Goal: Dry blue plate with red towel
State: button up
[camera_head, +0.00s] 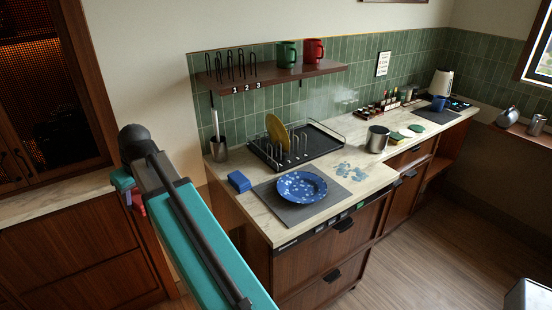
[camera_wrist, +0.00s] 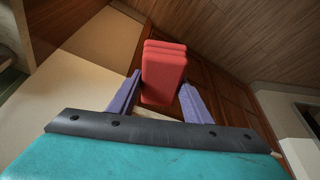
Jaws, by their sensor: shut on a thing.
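The blue plate (camera_head: 302,187) lies on a dark grey mat (camera_head: 275,200) near the counter's front edge. Pale blue spots cover its face; I cannot tell whether they are water or pattern. My gripper (camera_wrist: 160,88) is shut on the folded red towel (camera_wrist: 164,70), which sits between its two purple fingers in the wrist view. In the head view my gripper (camera_head: 131,193) is to the left of the counter's end, well apart from the plate. Only a small piece of the red towel (camera_head: 138,204) shows there; my arm hides part of it.
A blue folded block (camera_head: 239,181) lies left of the plate. Behind are a dish rack (camera_head: 322,143) with a yellow plate (camera_head: 276,131) and a utensil holder (camera_head: 219,149). A metal pot (camera_head: 377,139) stands to the right. A shelf (camera_head: 275,75) holds mugs above.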

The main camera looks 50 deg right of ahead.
jog(key=s+d+n+p, duration=0.15)
jog(key=s+d, duration=0.35)
jog(key=d, duration=0.8)
jog(key=s+d+n+p, duration=0.1)
jog(key=s+d+p, duration=0.25)
jog(key=d, duration=1.05)
jog(key=s+d+n+y+p, duration=0.1)
jog(key=s+d+n+p, duration=0.1)
jog(key=s+d, duration=1.7)
jog(key=shift+s+d+y+p, duration=0.3)
jog(key=shift+s+p, duration=0.05)
jog(key=shift+p, duration=0.5)
jog(key=shift+f, duration=0.15)
jog(key=shift+f+b, duration=2.15)
jog(key=shift+f, duration=1.8)
jog(key=shift+f, duration=0.4)
jog(key=shift+a, duration=0.1)
